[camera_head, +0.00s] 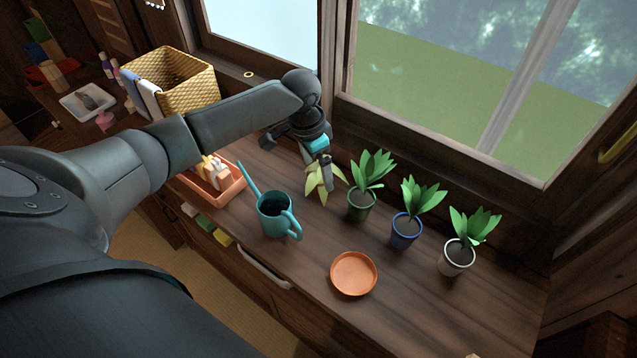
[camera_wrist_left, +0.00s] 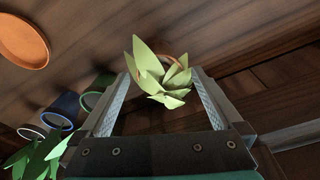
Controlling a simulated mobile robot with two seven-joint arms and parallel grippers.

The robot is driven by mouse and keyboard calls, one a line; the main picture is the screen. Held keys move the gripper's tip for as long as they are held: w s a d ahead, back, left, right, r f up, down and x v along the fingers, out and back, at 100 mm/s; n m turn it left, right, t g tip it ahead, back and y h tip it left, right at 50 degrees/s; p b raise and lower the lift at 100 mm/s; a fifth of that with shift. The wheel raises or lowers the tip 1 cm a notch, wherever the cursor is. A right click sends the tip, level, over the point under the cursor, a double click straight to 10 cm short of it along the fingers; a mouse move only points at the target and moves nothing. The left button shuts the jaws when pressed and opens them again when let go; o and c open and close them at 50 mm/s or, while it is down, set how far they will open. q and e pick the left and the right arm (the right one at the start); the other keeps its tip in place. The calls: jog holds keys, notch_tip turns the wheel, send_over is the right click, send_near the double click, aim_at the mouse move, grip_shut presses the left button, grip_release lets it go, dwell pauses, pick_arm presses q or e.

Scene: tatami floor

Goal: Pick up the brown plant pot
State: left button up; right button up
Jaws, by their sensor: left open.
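A plant with pale yellow-green leaves (camera_head: 314,186) stands on the wooden counter, at the left end of a row of potted plants. In the left wrist view its leaves (camera_wrist_left: 160,82) show between my fingers, and a brown pot rim (camera_wrist_left: 178,57) shows behind them. The rest of the pot is hidden by the leaves. My left gripper (camera_head: 324,172) is open, pointing down over this plant, with a finger on either side of the leaves in the left wrist view (camera_wrist_left: 162,88). I cannot tell whether the fingers touch it. My right gripper is not in view.
Green (camera_head: 360,207), blue (camera_head: 405,233) and white (camera_head: 456,260) potted plants stand to the right. A teal watering can (camera_head: 272,222) and an orange saucer (camera_head: 354,274) are in front. A tray of bottles (camera_head: 226,192) and a wicker basket (camera_head: 190,92) lie left. The window is behind.

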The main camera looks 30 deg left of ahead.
pick_arm(q)
notch_tip(320, 180, down, 2)
jog(key=shift+w+f, duration=0.15)
jog(key=shift+f, duration=0.05)
jog(key=shift+c, duration=0.4)
jog(key=shift+r, duration=0.1)
jog(key=c, duration=1.5)
